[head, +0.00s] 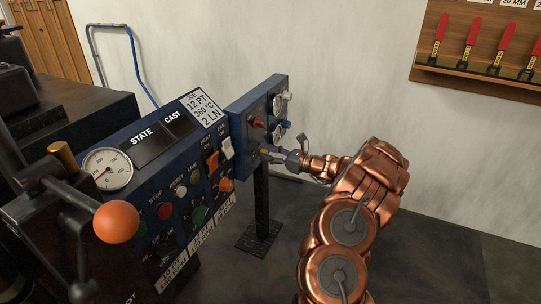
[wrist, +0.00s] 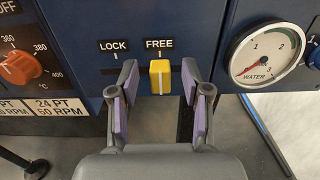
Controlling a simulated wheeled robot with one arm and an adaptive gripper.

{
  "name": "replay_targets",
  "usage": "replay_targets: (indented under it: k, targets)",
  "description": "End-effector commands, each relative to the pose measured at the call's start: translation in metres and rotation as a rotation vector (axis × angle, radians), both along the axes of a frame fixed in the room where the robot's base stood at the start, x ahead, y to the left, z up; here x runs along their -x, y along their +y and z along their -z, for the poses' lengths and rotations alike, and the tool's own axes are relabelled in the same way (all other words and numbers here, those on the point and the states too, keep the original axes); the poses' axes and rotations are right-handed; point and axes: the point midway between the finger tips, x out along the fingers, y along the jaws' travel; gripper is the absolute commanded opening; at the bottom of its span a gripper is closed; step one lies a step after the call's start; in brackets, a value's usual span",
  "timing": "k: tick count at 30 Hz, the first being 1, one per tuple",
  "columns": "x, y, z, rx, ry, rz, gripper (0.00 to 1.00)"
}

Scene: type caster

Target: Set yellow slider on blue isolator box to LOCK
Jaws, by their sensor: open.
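The blue isolator box (head: 240,120) stands on a black post in the head view, and its lower face (wrist: 200,20) fills the top of the wrist view. The yellow slider (wrist: 160,77) sits under the FREE label (wrist: 159,44), at the right end of its slot. The LOCK label (wrist: 114,46) is to its left. My gripper (wrist: 158,90) is open, with one purple-padded finger on each side of the slider. Gaps show between the slider and both fingers. In the head view my gripper (head: 277,156) is at the box's lower face.
A water gauge (wrist: 266,57) is right of the slider. An orange knob (wrist: 18,66) is on the panel at left. The control panel (head: 150,165) with switches and buttons stands left of the box. Open floor (head: 430,240) lies at the right.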

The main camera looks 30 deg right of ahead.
Motion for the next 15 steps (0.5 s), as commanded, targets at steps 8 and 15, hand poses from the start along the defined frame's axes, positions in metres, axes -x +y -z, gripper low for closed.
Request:
replay_targets:
  k: [8,15]
  targets:
    - [-0.0002,-0.0001,-0.0001,0.0,0.0,0.001,0.43]
    - [-0.0001,-0.0003,0.0,0.0,0.0,0.001,0.18]
